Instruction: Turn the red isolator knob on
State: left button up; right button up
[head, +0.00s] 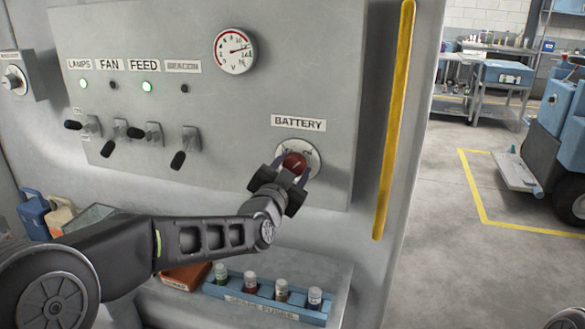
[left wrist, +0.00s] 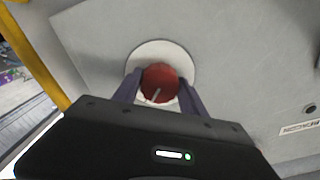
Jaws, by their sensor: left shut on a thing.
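The red isolator knob (head: 294,163) sits on a round pale plate (head: 313,158) under the BATTERY label (head: 298,123) on the grey panel. My left gripper (head: 291,172) is at the knob, with one finger on each side of it, shut on it. In the left wrist view the red knob (left wrist: 159,83) shows between the two dark fingers (left wrist: 158,92), with a pale pointer line slanting down and slightly left from its middle. The white plate (left wrist: 160,50) surrounds it. The fingers and wrist hide part of the knob and plate. My right gripper is not in view.
A dial gauge (head: 235,50) is above left of the knob. Several black-handled switches (head: 185,148) are on the left; the LAMPS and FEED lights are green. Below, a blue fuse tray (head: 265,298) stands on a ledge. A yellow strip (head: 394,120) edges the panel.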

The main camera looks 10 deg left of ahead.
pick_arm(q)
jog(key=shift+f, duration=0.1)
dwell(0.4)
jog(key=o, duration=1.4)
jog(key=shift+c, duration=0.2)
jog(key=s+b, duration=0.1)
jog(key=s, duration=0.6)
jog(key=shift+s+a, duration=0.25)
jog(key=shift+s, duration=0.15)
